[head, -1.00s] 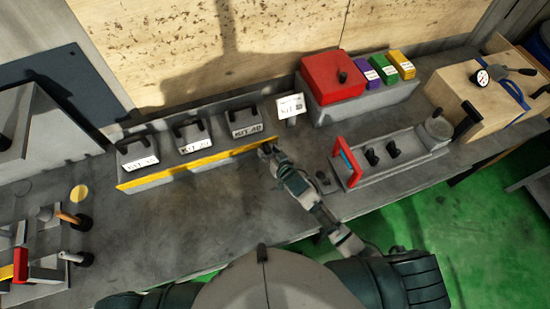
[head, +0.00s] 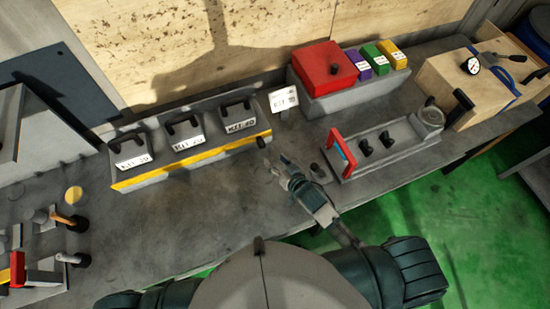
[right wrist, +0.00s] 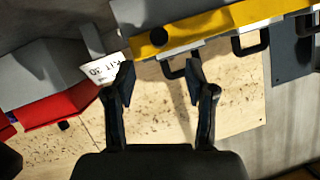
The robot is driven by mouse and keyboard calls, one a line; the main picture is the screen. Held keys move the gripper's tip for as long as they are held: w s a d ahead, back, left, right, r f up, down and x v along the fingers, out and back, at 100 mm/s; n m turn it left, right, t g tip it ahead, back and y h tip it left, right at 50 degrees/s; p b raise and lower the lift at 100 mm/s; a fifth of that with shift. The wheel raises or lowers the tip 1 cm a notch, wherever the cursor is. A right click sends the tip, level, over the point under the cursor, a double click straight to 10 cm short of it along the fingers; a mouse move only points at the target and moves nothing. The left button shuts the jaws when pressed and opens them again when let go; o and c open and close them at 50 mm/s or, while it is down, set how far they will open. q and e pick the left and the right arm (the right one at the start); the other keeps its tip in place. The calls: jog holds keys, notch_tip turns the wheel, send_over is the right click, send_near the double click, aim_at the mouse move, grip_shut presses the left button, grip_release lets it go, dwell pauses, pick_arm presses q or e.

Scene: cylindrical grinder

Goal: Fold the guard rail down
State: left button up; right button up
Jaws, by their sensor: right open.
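The yellow guard rail (head: 205,156) runs along the front of a grey rack that holds black-handled kit boxes. A dark knob (head: 261,142) sits at its right end. In the right wrist view the rail (right wrist: 225,22) crosses the top, with the round dark knob (right wrist: 159,36) on it. My right gripper (head: 275,166) is just right of and nearer than the knob, apart from it. In the right wrist view its two fingers (right wrist: 160,74) are spread and empty, with the knob beyond and between them. My left gripper is out of view.
A small kit sign (head: 284,98) stands behind the rail's right end. A red box (head: 322,68) stands further right. A grey fixture with a red handle (head: 340,148) is right of my right gripper. The bench in front of the rail (head: 190,215) is clear.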

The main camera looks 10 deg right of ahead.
aim_at(263, 147)
jog(key=s+a+m+t+y+b, duration=0.1)
jog(key=s+a+m+y+b, duration=0.35)
jog(key=m, duration=1.15)
jog(key=s+d+f+m+t+h, duration=0.1)
jog(key=m, duration=0.5)
jog(key=s+d+f+m+t+h, duration=0.1)
jog(key=d+m+h, duration=0.1)
jog(key=m, duration=0.5)
jog(key=s+d+f+m+t+h+b, duration=0.1)
jog(key=d+m+h, duration=0.1)
jog(key=m, duration=0.5)
jog(key=shift+s+f+t, duration=0.1)
jog(key=shift+f+t, duration=0.25)
jog(key=shift+t, duration=0.05)
jog(key=shift+f+m, duration=0.1)
jog(key=shift+m, duration=0.4)
jog(key=shift+w, duration=0.45)
jog(key=p+x, duration=0.2)
jog(key=x, duration=1.4)
jog(key=shift+w+p, duration=0.3)
jog(key=shift+p, duration=0.05)
